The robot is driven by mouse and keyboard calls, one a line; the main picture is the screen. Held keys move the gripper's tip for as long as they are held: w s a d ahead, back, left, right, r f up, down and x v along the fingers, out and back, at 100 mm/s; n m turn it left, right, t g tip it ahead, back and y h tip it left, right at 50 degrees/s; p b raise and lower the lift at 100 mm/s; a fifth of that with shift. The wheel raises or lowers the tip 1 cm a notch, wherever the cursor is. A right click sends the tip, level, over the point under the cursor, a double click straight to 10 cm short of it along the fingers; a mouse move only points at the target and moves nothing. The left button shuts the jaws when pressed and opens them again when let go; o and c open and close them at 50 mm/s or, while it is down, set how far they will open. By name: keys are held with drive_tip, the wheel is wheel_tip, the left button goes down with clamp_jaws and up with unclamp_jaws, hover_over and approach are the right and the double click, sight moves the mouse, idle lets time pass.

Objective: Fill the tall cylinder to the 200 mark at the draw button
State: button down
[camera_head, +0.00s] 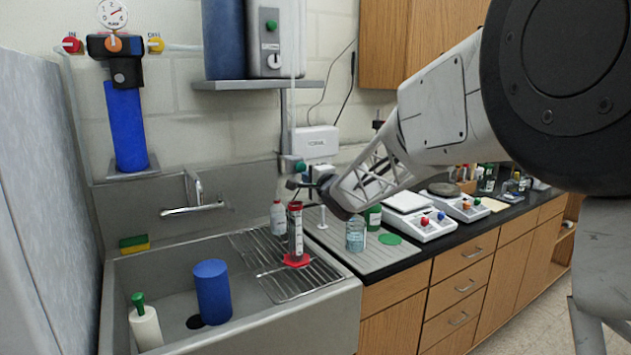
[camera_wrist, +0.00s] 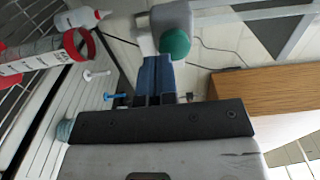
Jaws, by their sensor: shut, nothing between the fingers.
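The tall clear cylinder (camera_head: 296,235) stands upright on a red base on the wire rack of the sink, with a red ring near its top. In the wrist view the cylinder (camera_wrist: 30,66) lies at the left edge; its liquid level cannot be read. A green round button (camera_head: 299,166) sits on the pale dispenser head above the cylinder; it also shows in the wrist view (camera_wrist: 175,44). My gripper (camera_head: 310,184) is shut and empty just below the dispenser head. Its blue fingertips (camera_wrist: 156,72) are close to the button; contact cannot be told.
A white bottle (camera_head: 277,215) stands behind the cylinder. A blue cylinder (camera_head: 212,291) and a white bottle with a green top (camera_head: 145,325) stand in the sink. A clear bottle (camera_head: 356,234) is on the ribbed drainboard (camera_head: 375,262). White bench devices (camera_head: 425,223) stand farther right.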

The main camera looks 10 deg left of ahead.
sight(301, 168)
drive_tip(key=shift+w+a, duration=0.45)
drive_tip(key=shift+x, duration=0.95)
drive_tip(key=shift+r, duration=0.1)
idle(6.5)
